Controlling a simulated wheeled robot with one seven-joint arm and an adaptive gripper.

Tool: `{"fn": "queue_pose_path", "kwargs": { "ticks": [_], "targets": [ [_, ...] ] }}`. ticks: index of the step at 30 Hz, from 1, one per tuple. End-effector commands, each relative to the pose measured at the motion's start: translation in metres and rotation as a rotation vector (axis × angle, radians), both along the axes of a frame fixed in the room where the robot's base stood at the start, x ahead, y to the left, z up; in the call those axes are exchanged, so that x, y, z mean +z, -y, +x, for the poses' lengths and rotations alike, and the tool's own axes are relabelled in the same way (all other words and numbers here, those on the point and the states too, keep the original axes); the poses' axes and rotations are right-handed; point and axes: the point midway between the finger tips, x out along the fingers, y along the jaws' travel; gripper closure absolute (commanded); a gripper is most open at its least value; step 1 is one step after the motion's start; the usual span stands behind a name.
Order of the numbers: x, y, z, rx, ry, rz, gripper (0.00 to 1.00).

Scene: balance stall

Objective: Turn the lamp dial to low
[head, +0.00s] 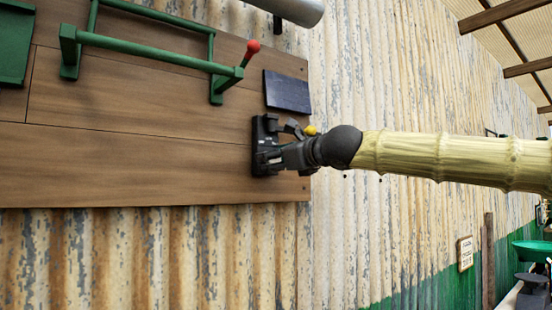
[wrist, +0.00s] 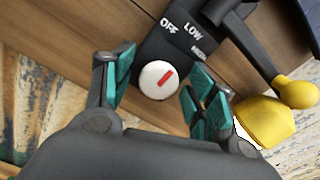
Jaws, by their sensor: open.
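The lamp dial (wrist: 158,80) is a round white knob with a red mark, on a dark plate (wrist: 160,45) lettered OFF, LOW and a third, partly hidden word. The red mark slants to the upper right, toward the side of LOW and the third word; I cannot tell exactly which it meets. My gripper (wrist: 163,77) is open, its teal-padded fingers on either side of the dial; I cannot tell whether they touch it. In the head view my gripper (head: 272,150) is at the dark plate (head: 264,130) on the wooden board and hides the dial.
A dark lever with yellow ends (wrist: 297,93) is close to the right finger. On the wooden board (head: 150,160), a green frame (head: 145,45) with a red-knobbed handle (head: 252,47) stands up left, and a dark panel (head: 287,92) sits just above my gripper.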

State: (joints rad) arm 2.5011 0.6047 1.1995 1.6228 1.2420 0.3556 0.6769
Motion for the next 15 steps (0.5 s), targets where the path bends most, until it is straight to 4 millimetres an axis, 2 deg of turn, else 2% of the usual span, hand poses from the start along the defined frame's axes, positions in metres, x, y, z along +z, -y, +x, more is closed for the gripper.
{"fn": "queue_pose_path", "kwargs": {
  "ticks": [2, 3, 10, 15],
  "targets": [
    [0.0001, 0.0000, -0.0001, 0.000, 0.000, 0.000, 0.43],
    [0.0001, 0.0001, -0.0002, 0.000, 0.000, 0.000, 0.47],
    [0.0002, 0.0002, -0.0002, 0.000, 0.000, 0.000, 0.88],
    [0.0017, 0.0001, -0.0005, 0.000, 0.008, -0.011, 0.88]
  ]
}}
